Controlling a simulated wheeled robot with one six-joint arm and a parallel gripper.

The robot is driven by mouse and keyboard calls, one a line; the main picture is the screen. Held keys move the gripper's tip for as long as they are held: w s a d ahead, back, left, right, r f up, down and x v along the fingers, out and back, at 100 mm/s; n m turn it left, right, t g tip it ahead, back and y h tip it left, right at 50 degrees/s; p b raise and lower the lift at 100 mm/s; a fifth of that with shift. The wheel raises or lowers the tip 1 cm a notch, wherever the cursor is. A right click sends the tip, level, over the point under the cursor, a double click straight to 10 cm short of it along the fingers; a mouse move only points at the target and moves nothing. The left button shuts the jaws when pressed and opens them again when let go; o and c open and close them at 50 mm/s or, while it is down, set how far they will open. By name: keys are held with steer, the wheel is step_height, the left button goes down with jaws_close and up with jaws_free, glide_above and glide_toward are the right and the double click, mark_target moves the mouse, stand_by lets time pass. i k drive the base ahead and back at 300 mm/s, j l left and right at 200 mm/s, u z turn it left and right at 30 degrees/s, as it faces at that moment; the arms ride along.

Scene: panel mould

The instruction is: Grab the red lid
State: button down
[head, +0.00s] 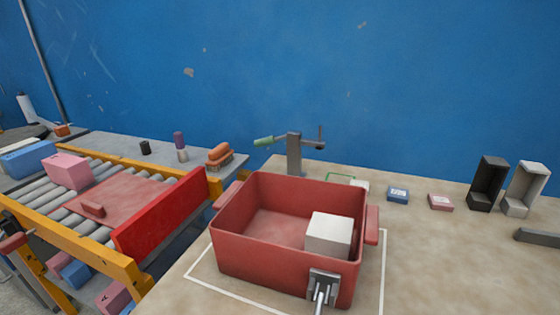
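The red lid (118,198) is a flat, dull red panel with a small raised handle (93,209) on top. It lies on the roller conveyor at the left, handle up, behind a bright red upright plate (163,216). The open red box (262,262) stands on the table inside a white outline, with side grips and a pale cube (329,235) inside. A grey metal piece with a rod (322,287) shows at its front; I cannot tell whether it is fixed to the box. I make out no gripper fingers.
A pink box (68,171) sits on the rollers (50,190) beyond the lid. A yellow rail (78,250) edges the conveyor's near side. A post with a green-handled lever (293,153) stands behind the red box. The table (440,265) is clear at front right.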

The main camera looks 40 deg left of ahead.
mark_target(110, 204)
steer(key=u, duration=2)
